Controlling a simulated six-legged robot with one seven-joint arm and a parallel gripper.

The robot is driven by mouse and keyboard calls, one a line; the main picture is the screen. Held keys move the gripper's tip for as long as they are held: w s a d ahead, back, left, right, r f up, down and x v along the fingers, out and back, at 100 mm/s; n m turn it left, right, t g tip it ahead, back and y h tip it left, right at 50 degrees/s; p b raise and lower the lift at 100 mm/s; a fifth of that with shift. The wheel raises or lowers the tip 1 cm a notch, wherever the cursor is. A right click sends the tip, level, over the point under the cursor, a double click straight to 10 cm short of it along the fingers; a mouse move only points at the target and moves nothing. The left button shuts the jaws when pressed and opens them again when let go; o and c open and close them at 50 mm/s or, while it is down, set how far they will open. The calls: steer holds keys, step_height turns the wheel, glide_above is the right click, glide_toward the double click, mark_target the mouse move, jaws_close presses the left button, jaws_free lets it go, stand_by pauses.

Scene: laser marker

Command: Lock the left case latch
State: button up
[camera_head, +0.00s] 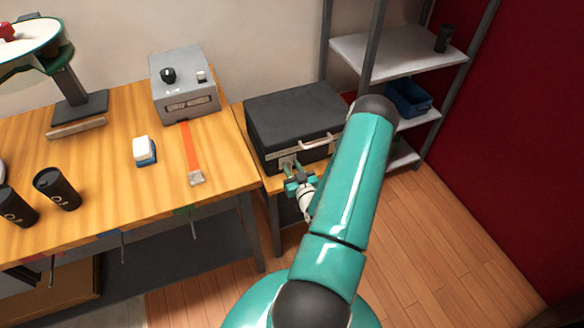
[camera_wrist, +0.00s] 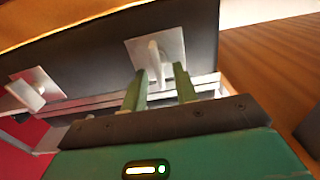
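The black case (camera_head: 292,112) lies closed on a low wooden stand, its front facing my arm. The left latch (camera_head: 287,160) is a pale metal plate on the left of the case front. My gripper (camera_head: 293,178) is right in front of it. In the wrist view this latch (camera_wrist: 172,45) is ahead of my gripper (camera_wrist: 160,72), with its lever standing out between the two green fingertips. The fingers are apart, and I cannot tell whether they touch the lever.
A wooden workbench (camera_head: 110,190) with a grey laser box (camera_head: 184,86) stands to the left. A metal shelf rack (camera_head: 390,50) with a blue bin (camera_head: 408,98) stands to the right. The front floor is clear.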

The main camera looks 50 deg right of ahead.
jaws_close()
